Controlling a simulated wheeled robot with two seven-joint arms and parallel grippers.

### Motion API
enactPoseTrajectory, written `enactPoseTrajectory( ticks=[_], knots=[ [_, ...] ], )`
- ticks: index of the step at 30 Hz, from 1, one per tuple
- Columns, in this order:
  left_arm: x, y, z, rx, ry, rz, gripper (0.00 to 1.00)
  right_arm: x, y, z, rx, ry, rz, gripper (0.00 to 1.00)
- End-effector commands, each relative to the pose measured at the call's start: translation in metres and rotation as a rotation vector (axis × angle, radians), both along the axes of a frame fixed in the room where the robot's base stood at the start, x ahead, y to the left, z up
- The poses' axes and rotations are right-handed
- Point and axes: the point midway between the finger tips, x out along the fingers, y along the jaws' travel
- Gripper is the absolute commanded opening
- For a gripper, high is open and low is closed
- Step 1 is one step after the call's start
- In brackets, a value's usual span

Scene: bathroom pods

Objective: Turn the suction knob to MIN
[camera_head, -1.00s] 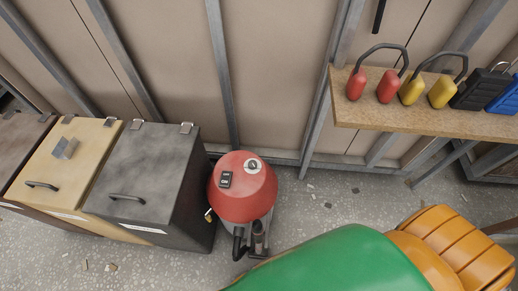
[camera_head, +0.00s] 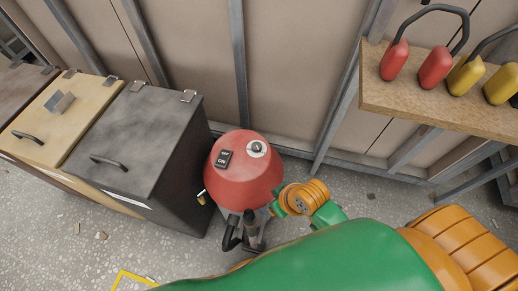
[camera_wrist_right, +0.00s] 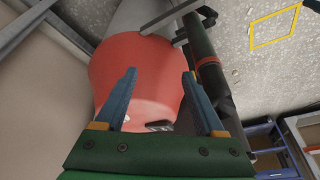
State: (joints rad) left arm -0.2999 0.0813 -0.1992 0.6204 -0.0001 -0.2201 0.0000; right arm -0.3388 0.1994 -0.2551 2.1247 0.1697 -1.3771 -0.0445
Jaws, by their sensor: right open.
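A vacuum cleaner with a red domed top (camera_head: 235,180) stands on the floor in the head view. The suction knob (camera_head: 257,148) is a dark knob on a white round dial at the top right of the dome. A black ON/OFF switch (camera_head: 224,159) sits left of it. My right arm reaches to the vacuum's right side in the head view; its fingers are hidden there. In the right wrist view my right gripper (camera_wrist_right: 160,74) is open and empty, its fingers spread before the red dome (camera_wrist_right: 150,95). A small dark part shows low between them; I cannot tell which part. My left gripper is out of view.
A dark grey bin (camera_head: 140,140) and a tan bin (camera_head: 62,122) stand left of the vacuum. A wall with metal studs is behind.

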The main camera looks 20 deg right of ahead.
Motion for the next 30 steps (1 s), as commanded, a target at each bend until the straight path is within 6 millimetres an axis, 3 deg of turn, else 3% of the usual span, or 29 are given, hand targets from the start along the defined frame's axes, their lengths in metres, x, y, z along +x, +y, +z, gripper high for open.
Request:
enactPoseTrajectory(
  ticks=[1,6,10,14,18,23,26,30],
  knots=[
    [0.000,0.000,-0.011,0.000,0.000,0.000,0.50,0.012,0.011,0.000,0.017,-0.026,0.070,0.71],
    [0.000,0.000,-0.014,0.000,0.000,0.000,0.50,0.040,0.043,0.015,0.057,-0.061,0.303,0.71],
    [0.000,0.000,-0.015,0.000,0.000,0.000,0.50,0.064,0.050,0.018,0.051,-0.059,0.450,0.71],
    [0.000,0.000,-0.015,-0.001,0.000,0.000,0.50,0.101,0.030,0.024,0.012,-0.041,0.529,0.71],
    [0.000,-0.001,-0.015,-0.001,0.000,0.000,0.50,0.148,-0.014,0.044,-0.028,-0.035,0.496,0.71],
    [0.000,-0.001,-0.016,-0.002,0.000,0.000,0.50,0.174,-0.042,0.061,-0.035,-0.048,0.439,0.71],
    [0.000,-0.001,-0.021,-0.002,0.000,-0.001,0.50,0.179,-0.041,0.050,-0.033,-0.047,0.433,0.71],
    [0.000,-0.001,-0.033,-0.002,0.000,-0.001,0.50,0.187,-0.032,0.021,-0.032,-0.046,0.434,0.71]
  ],
)
